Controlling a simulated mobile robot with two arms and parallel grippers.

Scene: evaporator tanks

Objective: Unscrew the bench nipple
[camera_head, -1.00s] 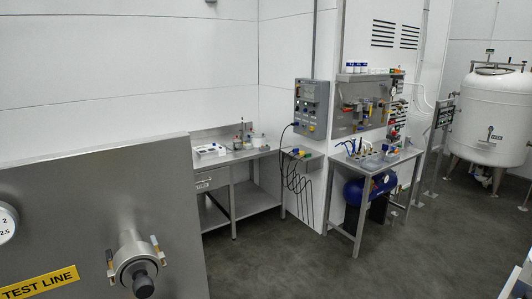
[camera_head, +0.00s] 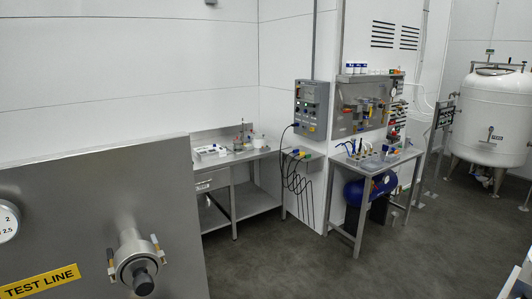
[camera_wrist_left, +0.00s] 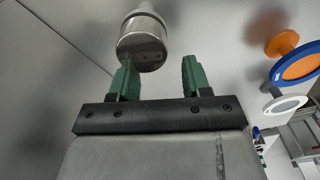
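In the left wrist view, a round metal fitting (camera_wrist_left: 143,42) with a short cylindrical end is at the top, just beyond my left gripper (camera_wrist_left: 159,68). The gripper's green fingers are apart with nothing between them; the fitting lies nearer the left finger. I cannot tell for sure that this fitting is the bench nipple. In the head view, a round metal fitting (camera_head: 132,262) with a dark end and side lugs sits on a steel panel (camera_head: 90,185).
A yellow TEST LINE label (camera_head: 40,282) and a gauge (camera_head: 6,222) are on the panel. Behind stand a steel bench (camera_head: 243,190), a tool table (camera_head: 371,165) and a white tank (camera_head: 490,115). The floor between is clear. An orange disc (camera_wrist_left: 300,62) shows in the wrist view.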

